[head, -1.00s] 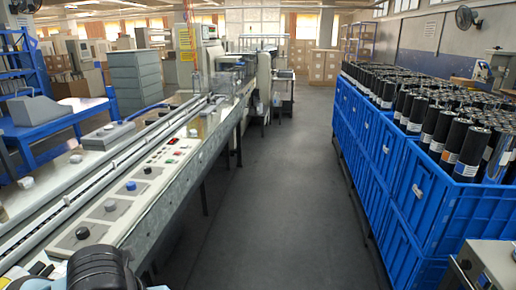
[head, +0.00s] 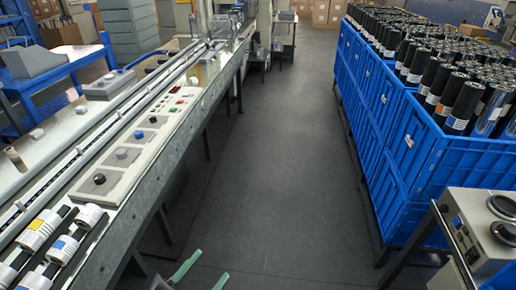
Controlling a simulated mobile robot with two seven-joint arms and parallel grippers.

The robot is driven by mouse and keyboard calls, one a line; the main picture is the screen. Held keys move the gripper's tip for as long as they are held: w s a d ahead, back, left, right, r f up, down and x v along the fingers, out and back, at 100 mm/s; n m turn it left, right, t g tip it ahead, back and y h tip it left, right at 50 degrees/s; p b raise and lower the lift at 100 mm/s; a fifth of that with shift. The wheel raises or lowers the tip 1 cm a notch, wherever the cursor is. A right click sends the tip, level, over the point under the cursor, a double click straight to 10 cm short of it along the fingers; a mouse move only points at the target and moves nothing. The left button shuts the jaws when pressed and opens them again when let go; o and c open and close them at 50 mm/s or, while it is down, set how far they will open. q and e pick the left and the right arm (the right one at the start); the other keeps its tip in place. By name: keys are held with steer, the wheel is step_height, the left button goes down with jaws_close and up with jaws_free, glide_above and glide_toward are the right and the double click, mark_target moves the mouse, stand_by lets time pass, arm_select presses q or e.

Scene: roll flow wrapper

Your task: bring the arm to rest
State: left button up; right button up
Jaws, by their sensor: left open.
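My left gripper (head: 205,269) shows at the bottom edge of the head view, left of centre. The rest of my left arm is out of the frame. My right gripper is not in view.
The wrapper machine (head: 150,190) with its knob panel runs along the left. Several labelled rolls (head: 46,240) lie on its near end. Blue crates (head: 440,155) full of dark rolls line the right. A grey device (head: 480,228) stands near right. The aisle floor (head: 275,150) is clear.

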arm_select(q)
steer(key=s+a+f+n+g+y, duration=0.1)
steer(key=s+a+f+n+y, duration=0.15)
steer(key=f+n+y, duration=0.2)
steer(key=s+a+f+n+y, duration=0.1)
steer(key=a+f+n+y, duration=0.2)
steer(key=f, duration=0.3)
steer(key=s+a+f+n+g+y+p, duration=0.1)
steer(key=s+a+f+n+g+y, duration=0.2)
steer(key=s+f, duration=0.9)
steer(key=s+a+g, duration=0.1)
steer(key=s+g, duration=0.1)
steer(key=g, duration=0.1)
steer(key=shift+s+f+n+g, duration=0.2)
steer(key=shift+s+n+g, duration=0.15)
steer(key=shift+g, duration=0.05)
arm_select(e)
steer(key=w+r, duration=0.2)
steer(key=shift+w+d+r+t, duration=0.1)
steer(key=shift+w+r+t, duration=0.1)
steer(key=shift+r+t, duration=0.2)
arm_select(q)
steer(key=shift+a, duration=0.1)
